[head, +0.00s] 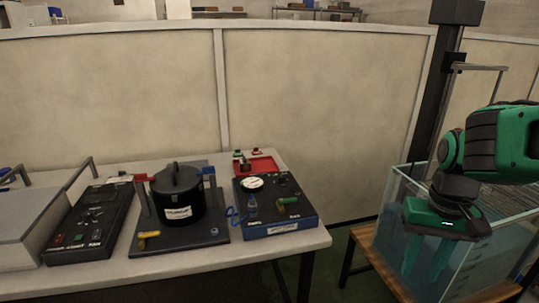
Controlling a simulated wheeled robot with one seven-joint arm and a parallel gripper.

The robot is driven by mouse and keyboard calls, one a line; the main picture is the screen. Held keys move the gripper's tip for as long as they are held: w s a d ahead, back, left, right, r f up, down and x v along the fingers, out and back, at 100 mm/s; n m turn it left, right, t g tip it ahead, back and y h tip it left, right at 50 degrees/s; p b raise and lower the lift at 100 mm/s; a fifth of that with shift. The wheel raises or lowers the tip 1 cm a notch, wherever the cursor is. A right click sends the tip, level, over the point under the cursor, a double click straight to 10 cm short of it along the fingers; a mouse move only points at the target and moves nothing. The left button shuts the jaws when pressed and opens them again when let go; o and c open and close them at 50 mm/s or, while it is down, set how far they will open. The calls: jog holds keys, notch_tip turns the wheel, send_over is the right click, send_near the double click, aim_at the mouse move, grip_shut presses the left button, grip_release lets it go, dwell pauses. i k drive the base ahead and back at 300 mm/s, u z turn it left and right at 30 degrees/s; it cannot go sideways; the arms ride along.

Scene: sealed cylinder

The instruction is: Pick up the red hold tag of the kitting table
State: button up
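At the back of the table, a small red piece (257,152) that looks like a tag stands at the far edge of a shallow red tray (270,161). A similar small green piece (238,154) is to its left. They are too small to read, so I cannot be sure which is the hold tag. My gripper (427,262) is far to the right, pointing down at the glass water tank. Its two fingers show teal through the glass, apart and with nothing seen between them. Whether they are inside the water I cannot tell.
On the table (160,268) stand a black lidded pot (175,192) on a dark plate, a blue-edged gauge box (276,206) in front of the red tray, and a black control box (92,222). The water tank (480,262) stands right of the table, with a floor gap between.

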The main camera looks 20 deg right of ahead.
aim_at(255, 152)
jog(key=z, duration=0.1)
jog(key=i, duration=1)
jog(key=u, duration=0.05)
